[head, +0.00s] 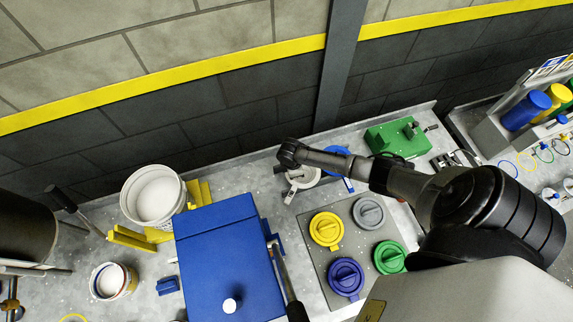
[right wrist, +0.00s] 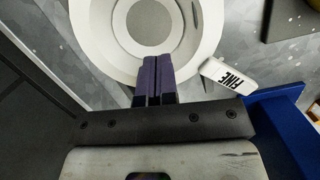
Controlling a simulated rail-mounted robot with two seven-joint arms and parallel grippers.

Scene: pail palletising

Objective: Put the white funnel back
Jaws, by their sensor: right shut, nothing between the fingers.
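The white funnel (right wrist: 110,30), a round white rim around a grey centre, fills the top of the right wrist view. In the head view it seems to be the pale round piece (head: 304,178) at the back of the bench, partly hidden under my right arm. My right gripper (right wrist: 152,62) is shut and empty. Its purple fingertips overlap the funnel's near side in the wrist view; I cannot tell if they touch it. A white tag reading "FINE" (right wrist: 222,77) is beside the funnel, near a blue piece (right wrist: 285,120). My left gripper is not in view.
A blue box (head: 225,250) stands in front, with a white pail (head: 153,194) and yellow blocks (head: 130,237) to its left. A grey plate (head: 318,261) with coloured lids is right of it. A green block (head: 395,138) stands behind my arm, near the wall.

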